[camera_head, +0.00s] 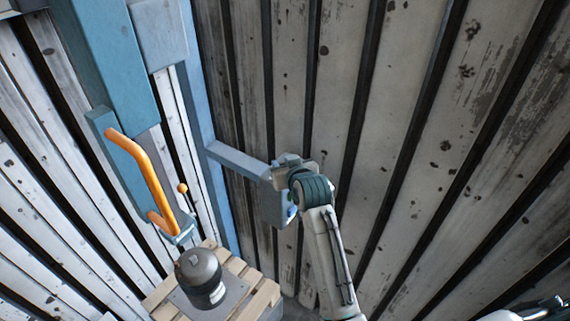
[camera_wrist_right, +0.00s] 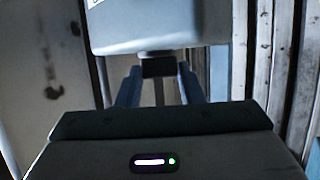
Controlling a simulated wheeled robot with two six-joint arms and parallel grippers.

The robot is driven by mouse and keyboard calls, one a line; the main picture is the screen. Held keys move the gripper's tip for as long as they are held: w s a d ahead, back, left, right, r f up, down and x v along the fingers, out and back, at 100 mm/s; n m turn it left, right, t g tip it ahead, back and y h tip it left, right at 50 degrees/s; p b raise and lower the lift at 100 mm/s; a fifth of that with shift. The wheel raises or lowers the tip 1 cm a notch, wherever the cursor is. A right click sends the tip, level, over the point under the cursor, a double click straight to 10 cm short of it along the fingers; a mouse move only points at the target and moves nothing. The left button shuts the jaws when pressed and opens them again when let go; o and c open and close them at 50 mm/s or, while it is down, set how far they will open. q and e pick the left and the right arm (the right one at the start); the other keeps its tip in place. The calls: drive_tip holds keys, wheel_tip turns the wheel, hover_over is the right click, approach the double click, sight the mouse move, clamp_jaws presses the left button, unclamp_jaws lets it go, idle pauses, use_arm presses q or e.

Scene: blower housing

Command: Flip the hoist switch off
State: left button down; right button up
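A grey-blue switch box (camera_head: 273,208) hangs at the end of a blue bracket by the plank wall. In the right wrist view, a pale box (camera_wrist_right: 160,25) fills the top, and a small dark block (camera_wrist_right: 158,67) sits under it; I cannot tell for certain that this is the switch. My right gripper (camera_wrist_right: 161,82) has its two fingers apart, one on each side of the block, with gaps showing between. In the head view my right wrist covers part of the switch box and hides the fingertips. My left gripper is not in view.
The blue bracket (camera_head: 236,161) runs from a blue post to the box. An orange handle (camera_head: 152,180) is on the blue column at left. A dark rounded housing (camera_head: 200,277) stands on a wooden pallet (camera_head: 262,298) below. Plank walls close in the back and left.

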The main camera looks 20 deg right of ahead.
drive_tip(key=shift+c, duration=1.2)
drive_tip(key=shift+d+n+y, duration=0.1)
drive_tip(key=shift+n+y, duration=0.2)
drive_tip(key=shift+y, duration=0.1)
drive_tip(key=n+y, duration=0.2)
drive_tip(key=y, duration=0.1)
drive_tip(key=shift+d+f+n+g, duration=0.1)
drive_tip(key=shift+d+n+g, duration=0.2)
drive_tip(key=shift+g, duration=0.1)
drive_tip(key=n+g+y+b, duration=0.1)
drive_tip(key=n+y+b, duration=0.1)
drive_tip(key=y, duration=0.1)
drive_tip(key=shift+f+n, duration=0.1)
drive_tip(key=shift+n, duration=0.3)
drive_tip(key=shift+d+n+g+y+b, duration=0.1)
drive_tip(key=shift+n+g+y+b, duration=0.55)
drive_tip(key=shift+b, duration=0.3)
drive_tip(key=shift+r, duration=0.2)
